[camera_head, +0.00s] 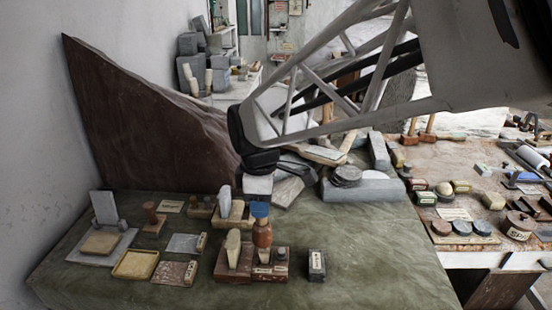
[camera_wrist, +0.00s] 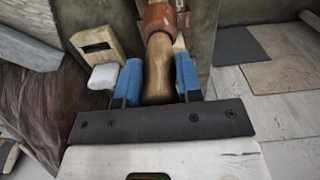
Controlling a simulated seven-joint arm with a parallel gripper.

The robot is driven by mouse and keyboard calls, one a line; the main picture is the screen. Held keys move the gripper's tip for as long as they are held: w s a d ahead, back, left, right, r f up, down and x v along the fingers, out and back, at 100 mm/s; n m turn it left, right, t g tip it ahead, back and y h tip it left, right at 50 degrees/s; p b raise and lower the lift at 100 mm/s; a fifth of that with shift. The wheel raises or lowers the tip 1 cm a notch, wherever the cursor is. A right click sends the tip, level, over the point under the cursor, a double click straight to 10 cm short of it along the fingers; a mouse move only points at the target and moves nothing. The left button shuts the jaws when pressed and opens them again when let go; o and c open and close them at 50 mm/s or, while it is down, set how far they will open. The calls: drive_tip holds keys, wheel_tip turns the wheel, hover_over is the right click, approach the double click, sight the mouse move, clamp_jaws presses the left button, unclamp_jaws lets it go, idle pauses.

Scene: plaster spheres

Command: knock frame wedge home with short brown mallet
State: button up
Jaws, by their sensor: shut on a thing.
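My gripper (camera_head: 260,210) has blue fingertips, also visible in the wrist view (camera_wrist: 158,82). It is shut on the light wooden handle of the short brown mallet (camera_wrist: 158,60). The mallet's reddish-brown head (camera_head: 262,236) points down, directly over a brown labelled stand (camera_head: 240,276); I cannot tell whether it touches. A pale wooden block (camera_head: 237,222) with a whitish upright piece (camera_head: 224,196), probably the frame and its wedge, stands behind and left of the mallet. In the wrist view the block (camera_wrist: 97,42) shows a dark slot, with the whitish piece (camera_wrist: 103,77) beside it.
A light wooden-handled tool (camera_head: 233,245) stands close left of the mallet. A small dark box (camera_head: 316,265) is to the right. Shallow trays (camera_head: 135,265) and blocks are at left. Grey stone slabs (camera_head: 360,188) lie behind. The green table top (camera_head: 385,255) is bare at right.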

wheel_tip(320, 180, down, 3)
drive_tip(key=shift+r, duration=0.2)
drive_tip(key=shift+f, duration=0.1)
drive_tip(key=shift+c, duration=0.7)
drive_tip(key=shift+r, duration=2.25)
drive_tip(key=shift+f, duration=0.1)
drive_tip(key=shift+f, duration=0.2)
clamp_jaws()
wheel_tip(320, 180, down, 5)
drive_tip(key=shift+f, duration=0.2)
drive_tip(key=shift+r, duration=2.4)
